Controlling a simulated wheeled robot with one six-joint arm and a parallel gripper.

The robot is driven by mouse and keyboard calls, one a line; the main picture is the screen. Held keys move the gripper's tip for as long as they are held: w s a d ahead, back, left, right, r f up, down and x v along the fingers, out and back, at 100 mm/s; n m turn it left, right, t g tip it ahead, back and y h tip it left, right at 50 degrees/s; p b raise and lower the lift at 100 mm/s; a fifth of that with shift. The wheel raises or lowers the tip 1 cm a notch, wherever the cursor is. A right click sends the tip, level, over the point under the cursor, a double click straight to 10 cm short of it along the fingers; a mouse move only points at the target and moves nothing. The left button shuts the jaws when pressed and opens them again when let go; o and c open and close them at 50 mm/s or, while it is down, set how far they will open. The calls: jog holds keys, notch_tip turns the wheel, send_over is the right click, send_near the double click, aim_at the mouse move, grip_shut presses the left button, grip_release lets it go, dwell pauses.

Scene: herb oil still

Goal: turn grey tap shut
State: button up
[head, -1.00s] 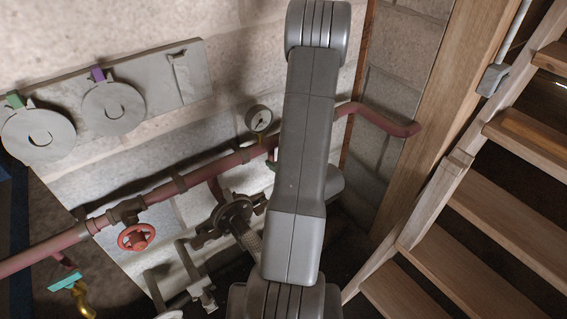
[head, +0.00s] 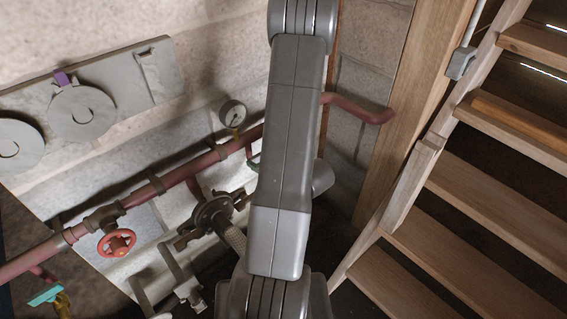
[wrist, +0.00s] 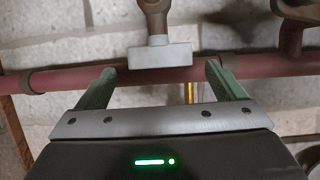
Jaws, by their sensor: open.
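In the wrist view, the grey tap handle (wrist: 160,56) is a flat grey block on a brown stem, in front of a red pipe (wrist: 258,66). My gripper (wrist: 160,69) is open, with one green finger on each side of the handle. There are clear gaps between the handle and both fingers. The handle appears near the fingertip line, but I cannot tell its exact depth. In the head view, my arm hides the tap and most of the gripper.
In the head view, a red handwheel (head: 117,242) and a pressure gauge (head: 233,113) sit along the pipe. A teal-handled tap (head: 45,293) is at lower left. A flanged fitting (head: 213,214) is left of my arm. Wooden stairs (head: 470,205) stand at right.

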jog(key=v, duration=0.9)
jog(key=shift+s+d+r+p, duration=0.15)
jog(key=shift+s+p, duration=0.2)
jog(key=shift+w, duration=0.1)
jog(key=shift+b+x, duration=0.35)
jog(key=shift+x, duration=6.5)
jog(key=v, duration=1.4)
jog(key=x, duration=1.4)
jog(key=shift+w, duration=0.1)
jog(key=shift+d+r+n+g+y+p, duration=0.15)
jog(key=shift+n+g+y+p, duration=0.2)
jog(key=shift+p, duration=0.55)
jog(key=n+g+y+p, duration=0.1)
jog(key=n+y+p, duration=0.1)
jog(key=p, duration=0.1)
jog(key=shift+g, duration=0.35)
jog(key=v, duration=1.1)
jog(key=shift+s, duration=0.25)
